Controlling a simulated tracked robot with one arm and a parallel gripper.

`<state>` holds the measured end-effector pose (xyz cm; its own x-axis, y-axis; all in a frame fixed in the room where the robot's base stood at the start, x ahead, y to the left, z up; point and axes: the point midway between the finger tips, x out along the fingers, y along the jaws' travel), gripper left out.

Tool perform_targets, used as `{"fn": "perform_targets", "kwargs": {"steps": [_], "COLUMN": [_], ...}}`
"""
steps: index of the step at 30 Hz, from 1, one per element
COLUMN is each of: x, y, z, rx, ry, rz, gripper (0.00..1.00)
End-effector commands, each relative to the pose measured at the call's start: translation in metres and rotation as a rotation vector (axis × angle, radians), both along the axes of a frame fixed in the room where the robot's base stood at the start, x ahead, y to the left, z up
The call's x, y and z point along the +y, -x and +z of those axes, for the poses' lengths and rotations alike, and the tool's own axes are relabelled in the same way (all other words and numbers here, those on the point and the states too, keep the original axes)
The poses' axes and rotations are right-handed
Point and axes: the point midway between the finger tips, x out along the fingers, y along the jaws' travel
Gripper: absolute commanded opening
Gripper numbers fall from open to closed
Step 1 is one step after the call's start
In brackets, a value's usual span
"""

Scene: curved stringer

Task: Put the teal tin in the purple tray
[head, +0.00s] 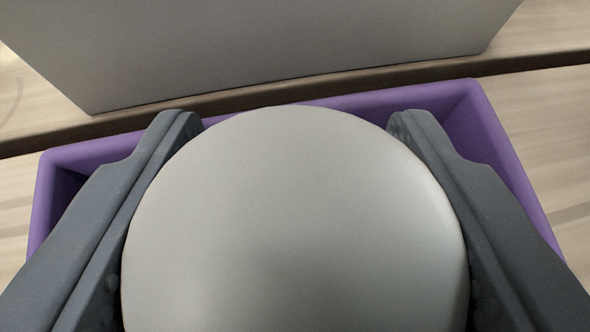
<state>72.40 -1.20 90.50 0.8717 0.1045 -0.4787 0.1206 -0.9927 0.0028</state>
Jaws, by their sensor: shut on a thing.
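My gripper (297,118) is shut on a large, smooth, round grey thing (295,215), with one dark finger on each side of it. The thing fills the middle of the head view, and its lower end is cut off by the frame edge. No teal shows on it, so I cannot tell whether it is the teal tin. The purple tray (375,96) lies beyond and beneath it, with its back rim and both sides showing. The tray's floor is mostly hidden by the held thing and the fingers. I cannot tell how high the thing is above the tray.
A large grey block or panel (270,45) stands just behind the tray, at the top of the view. A dark brown strip (60,138) runs between them across the light wooden surface (555,130). Bare wood shows to the tray's left and right.

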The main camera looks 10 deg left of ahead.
Motion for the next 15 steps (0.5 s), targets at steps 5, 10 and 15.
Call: {"fn": "perform_targets", "kwargs": {"steps": [5,10,15], "x": [-0.0003,-0.0004,-0.0011], "y": [0.0,0.0001,0.0041], "z": [-0.001,-0.0009,0.0044], "rx": [0.0,0.0,-0.001], "ry": [0.0,0.0,-0.001], "rz": [0.0,0.0,0.0], "gripper": [0.6,0.6,0.6]}}
